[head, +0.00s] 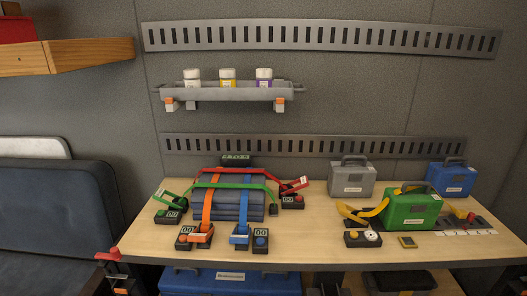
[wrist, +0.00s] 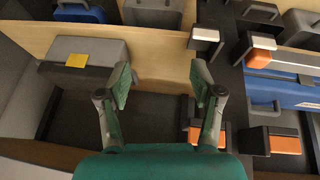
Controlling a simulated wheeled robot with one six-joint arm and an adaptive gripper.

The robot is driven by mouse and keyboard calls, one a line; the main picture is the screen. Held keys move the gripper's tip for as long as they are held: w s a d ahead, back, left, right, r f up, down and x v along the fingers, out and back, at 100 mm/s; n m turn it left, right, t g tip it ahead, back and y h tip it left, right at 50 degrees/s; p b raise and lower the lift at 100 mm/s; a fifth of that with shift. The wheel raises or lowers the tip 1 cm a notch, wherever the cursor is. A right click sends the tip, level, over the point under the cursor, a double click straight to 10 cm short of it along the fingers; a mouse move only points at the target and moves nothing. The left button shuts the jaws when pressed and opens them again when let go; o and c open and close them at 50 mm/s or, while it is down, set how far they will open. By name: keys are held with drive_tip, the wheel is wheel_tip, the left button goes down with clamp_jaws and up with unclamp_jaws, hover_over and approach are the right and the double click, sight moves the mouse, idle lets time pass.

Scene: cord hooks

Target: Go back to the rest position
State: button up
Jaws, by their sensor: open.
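My gripper (wrist: 162,85) shows in the wrist view with its two grey-green fingers spread apart. Nothing is between the fingertips. Behind and below them are a pale wooden board and a dark recess. My gripper is not visible in the head view. In the head view, a dark blue bundle (head: 240,205) lies on the wooden table (head: 310,225). Orange, blue, red and green straps run over or from it to small dark blocks. A yellow strap (head: 352,212) lies beside the green case (head: 410,210).
A grey case (head: 352,180) and a blue case (head: 451,178) stand at the table's back right. A wall shelf (head: 230,93) holds three jars. In the wrist view, a grey box with a yellow label (wrist: 76,60) is left of my fingers; orange-fronted blocks (wrist: 284,144) are right.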

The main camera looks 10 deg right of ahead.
drive_tip(key=s+a+f+t, duration=0.3)
drive_tip(key=s+a, duration=0.7)
drive_tip(key=a, duration=0.1)
drive_tip(key=s+a+r+n+t, duration=0.15)
drive_tip(key=s+a+r, duration=0.25)
drive_tip(key=s+a, duration=0.6)
drive_tip(key=s+a+r+t+y, duration=0.1)
drive_tip(key=s+a+r+t, duration=0.1)
drive_tip(key=s+r, duration=0.7)
drive_tip(key=s+a+r+t+y, duration=0.1)
drive_tip(key=s+a+r+t, duration=0.2)
drive_tip(key=s+r, duration=0.6)
wheel_tip(320, 180, up, 6)
drive_tip(key=shift+s+a+r+t, duration=0.1)
drive_tip(key=shift+s+a+t, duration=0.15)
drive_tip(key=shift+s+t, duration=0.15)
